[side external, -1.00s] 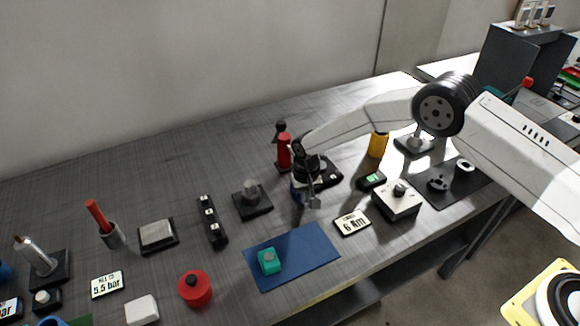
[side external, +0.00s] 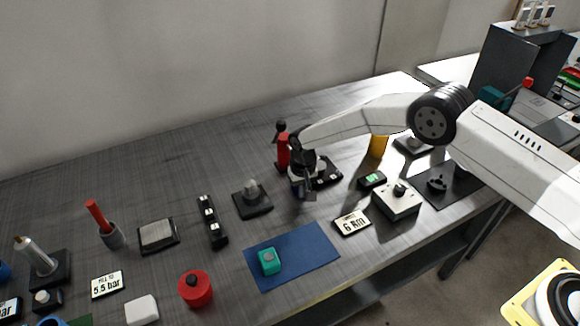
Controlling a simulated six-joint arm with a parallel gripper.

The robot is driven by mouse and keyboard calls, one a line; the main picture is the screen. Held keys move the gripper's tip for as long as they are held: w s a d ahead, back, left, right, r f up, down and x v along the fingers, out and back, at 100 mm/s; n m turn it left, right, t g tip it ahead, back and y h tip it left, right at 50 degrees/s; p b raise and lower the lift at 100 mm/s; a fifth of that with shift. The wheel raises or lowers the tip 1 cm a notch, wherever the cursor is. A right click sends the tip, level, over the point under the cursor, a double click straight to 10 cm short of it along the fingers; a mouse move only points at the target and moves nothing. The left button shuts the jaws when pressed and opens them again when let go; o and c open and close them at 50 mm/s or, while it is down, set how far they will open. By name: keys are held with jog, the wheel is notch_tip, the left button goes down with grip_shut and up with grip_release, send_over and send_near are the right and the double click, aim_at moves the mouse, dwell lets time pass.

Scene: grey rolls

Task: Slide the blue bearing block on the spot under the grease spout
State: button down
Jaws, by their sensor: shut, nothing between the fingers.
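My gripper (side external: 308,194) is shut and empty, pointing down low over the table in front of the red grease stand. The red stand (side external: 283,151) has a black top; its spout is hard to make out behind my gripper. A dark blue edge (side external: 294,184), likely the blue bearing block, shows just left of my fingers. Most of it is hidden by my gripper, so I cannot tell whether the fingers touch it. The spot under the spout is also hidden.
A blue mat (side external: 315,254) with a teal block (side external: 269,261) lies in front. A dark base with a grey knob (side external: 252,197) is to the left. A "6 Rm" sign (side external: 352,223), green-screen device (side external: 372,180) and white box (side external: 397,201) stand to the right. The back left table is clear.

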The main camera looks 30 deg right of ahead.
aim_at(306, 208)
jog(key=shift+s, duration=0.2)
jog(key=shift+s+a, duration=0.15)
jog(key=shift+s, duration=0.7)
jog(key=shift+s+a, duration=0.15)
jog(key=shift+s, duration=0.65)
notch_tip(306, 208, up, 10)
jog(key=shift+s, duration=0.15)
